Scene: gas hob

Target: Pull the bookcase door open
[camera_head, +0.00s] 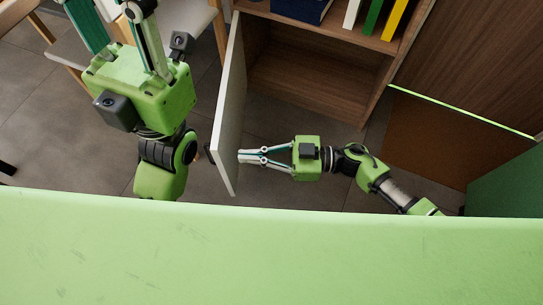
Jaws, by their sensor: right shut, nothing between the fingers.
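The bookcase (305,75) is brown wood, with an empty lower compartment facing me. Its white door (228,105) stands swung open at the left side, seen nearly edge-on. A small dark handle (209,153) shows on the door's left face. My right gripper (241,157) comes in from the right and is shut, with its tips at the door's inner face; I cannot tell if they touch. My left gripper (128,5) is on the left side of the door, large and close to the camera; its fingertips are cut off by the top edge.
Books in white, green and yellow (373,18) and a dark blue box (300,9) are on the upper shelf. A chair or table with wooden legs (222,35) stands left of the door. A brown panel (430,140) is at right. Grey tiled floor lies below.

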